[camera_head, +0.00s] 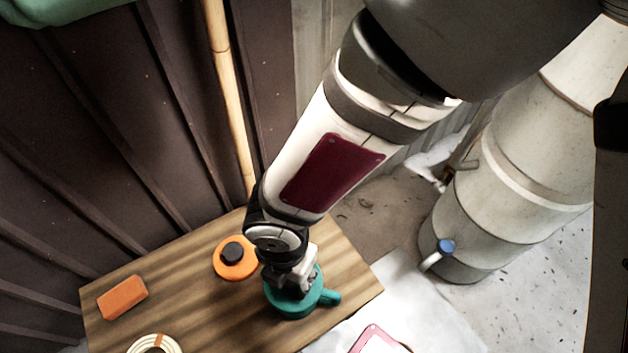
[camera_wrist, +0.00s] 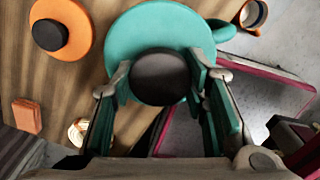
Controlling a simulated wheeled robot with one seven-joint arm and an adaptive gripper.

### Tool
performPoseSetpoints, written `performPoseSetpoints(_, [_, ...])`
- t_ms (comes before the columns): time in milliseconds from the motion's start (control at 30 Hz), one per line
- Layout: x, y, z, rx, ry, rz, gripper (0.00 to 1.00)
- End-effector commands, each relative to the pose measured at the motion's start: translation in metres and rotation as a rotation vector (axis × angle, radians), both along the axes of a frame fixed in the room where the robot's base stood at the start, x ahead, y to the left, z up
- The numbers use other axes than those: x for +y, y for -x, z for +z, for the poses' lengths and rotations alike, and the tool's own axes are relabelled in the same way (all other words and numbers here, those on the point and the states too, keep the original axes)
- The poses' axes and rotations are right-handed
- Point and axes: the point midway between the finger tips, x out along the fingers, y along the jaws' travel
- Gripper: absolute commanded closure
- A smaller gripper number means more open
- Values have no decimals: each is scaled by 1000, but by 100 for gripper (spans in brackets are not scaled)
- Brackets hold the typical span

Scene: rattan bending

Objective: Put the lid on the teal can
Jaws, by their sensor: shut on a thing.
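The teal can (camera_head: 290,306) stands on the wooden table under my gripper (camera_head: 292,282), with its stubby handle pointing right. In the wrist view, a round teal top (camera_wrist: 130,42) with a dark knob (camera_wrist: 160,77) fills the space below my gripper (camera_wrist: 163,82). The lid appears to be this teal top. My fingers are shut on its knob, one on each side. The teal handle (camera_wrist: 222,31) sticks out past the top's right edge. The lid lies over the can; I cannot tell whether it touches the rim.
An orange round piece with a black knob (camera_head: 233,257) sits close left of the can. An orange block (camera_head: 122,297) and a pale coil (camera_head: 155,345) lie further left. A pink-edged tray (camera_head: 372,340) lies at the lower right. A wall stands behind the table (camera_head: 345,270).

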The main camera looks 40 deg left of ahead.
Motion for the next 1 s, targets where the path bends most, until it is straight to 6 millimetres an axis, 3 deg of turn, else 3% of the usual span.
performPoseSetpoints(767, [0, 0, -6, 0, 0, 0, 87])
performPoseSetpoints(800, [0, 0, -6, 0, 0, 0, 55])
performPoseSetpoints(900, [0, 0, -6, 0, 0, 0, 36])
performPoseSetpoints(1000, [0, 0, -6, 0, 0, 0, 36])
